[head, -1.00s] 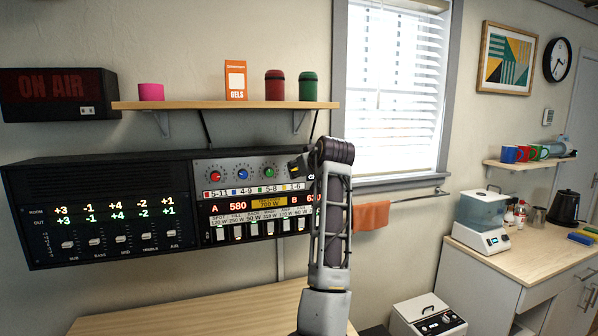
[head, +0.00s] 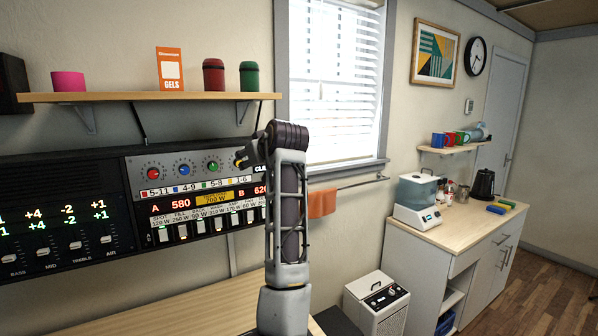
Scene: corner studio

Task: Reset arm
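One of my arms, which looks like the right one, rises from the bottom edge just left of the middle in the head view. Its forearm stands nearly upright. Its dark wrist is level with the knob row of the wall console (head: 195,190) and hides part of the console's right end. My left gripper is out of view.
A shelf (head: 150,97) above the console holds a pink cup, an orange box and two canisters. A wooden desktop (head: 190,308) lies below. To the right are a white boxy appliance (head: 376,304), an orange towel (head: 321,203) and a counter (head: 455,228). Floor (head: 530,290) shows clear at far right.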

